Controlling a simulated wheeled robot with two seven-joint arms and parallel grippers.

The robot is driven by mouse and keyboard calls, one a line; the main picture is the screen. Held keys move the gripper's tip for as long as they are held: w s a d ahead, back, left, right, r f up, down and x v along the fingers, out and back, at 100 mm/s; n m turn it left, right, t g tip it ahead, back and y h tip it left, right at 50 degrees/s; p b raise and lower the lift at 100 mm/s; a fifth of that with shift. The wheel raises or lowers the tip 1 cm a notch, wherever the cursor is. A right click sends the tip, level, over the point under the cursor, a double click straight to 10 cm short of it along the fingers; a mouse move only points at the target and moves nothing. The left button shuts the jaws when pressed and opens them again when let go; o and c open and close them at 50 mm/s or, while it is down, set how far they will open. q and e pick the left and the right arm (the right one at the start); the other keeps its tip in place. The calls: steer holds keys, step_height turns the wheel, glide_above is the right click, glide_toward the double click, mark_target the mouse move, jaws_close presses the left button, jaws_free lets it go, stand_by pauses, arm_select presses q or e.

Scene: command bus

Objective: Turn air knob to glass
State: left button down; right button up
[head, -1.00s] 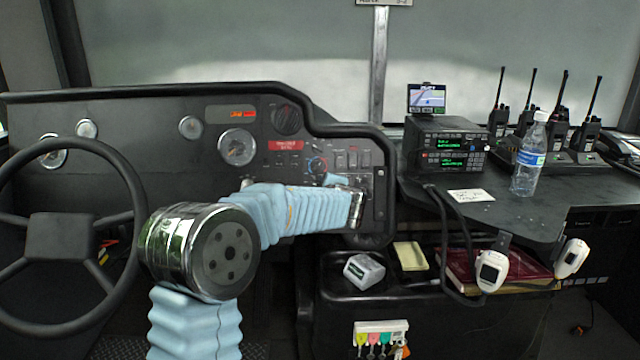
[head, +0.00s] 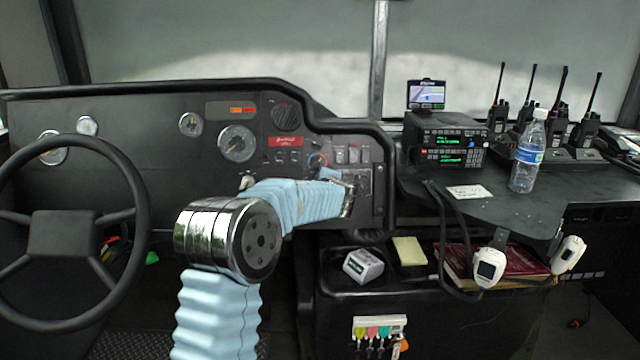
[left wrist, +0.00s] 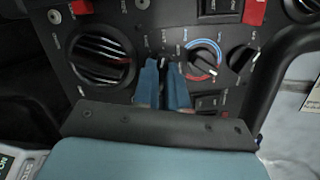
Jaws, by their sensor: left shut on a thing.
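The control panel (head: 350,155) is on the right part of the dashboard. In the left wrist view, my left gripper (left wrist: 163,80) has its two blue fingers closed around a small black knob (left wrist: 163,63), with a light mark at its top. This appears to be the air knob; its printed labels are too blurred to read. The fingers hide most of it. My left gripper also shows in the head view (head: 328,174) against the panel, where the knob is hidden. My right gripper is in neither view.
A knob with a blue and red ring (left wrist: 203,58) sits just right of the fingers, with another black knob (left wrist: 242,58) beyond it. A round vent (left wrist: 101,55) is to the left. The steering wheel (head: 62,235) stands at far left.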

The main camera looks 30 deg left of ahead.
arm_select(q)
steer(key=m+t+b, duration=0.1)
steer(key=m+b, duration=0.1)
steer(key=m, duration=0.4)
steer(key=m+t+h+b, duration=0.1)
steer(key=m+b, duration=0.1)
steer(key=m, duration=0.5)
steer(key=m+h+b, duration=0.1)
steer(key=m+b, duration=0.1)
steer(key=m, duration=0.4)
steer(key=shift+s+a+f+t, duration=0.2)
steer(key=shift+f+t, duration=0.1)
steer(key=shift+t, duration=0.1)
steer(key=shift+m, duration=0.5)
steer(key=c, duration=1.2)
jaws_free()
steer(key=shift+r, duration=0.1)
steer(key=shift+s, duration=0.1)
steer(key=v, duration=1.3)
steer(key=shift+s+d+b, duration=0.15)
steer(key=shift+s+b, duration=0.15)
steer(key=shift+b, duration=0.1)
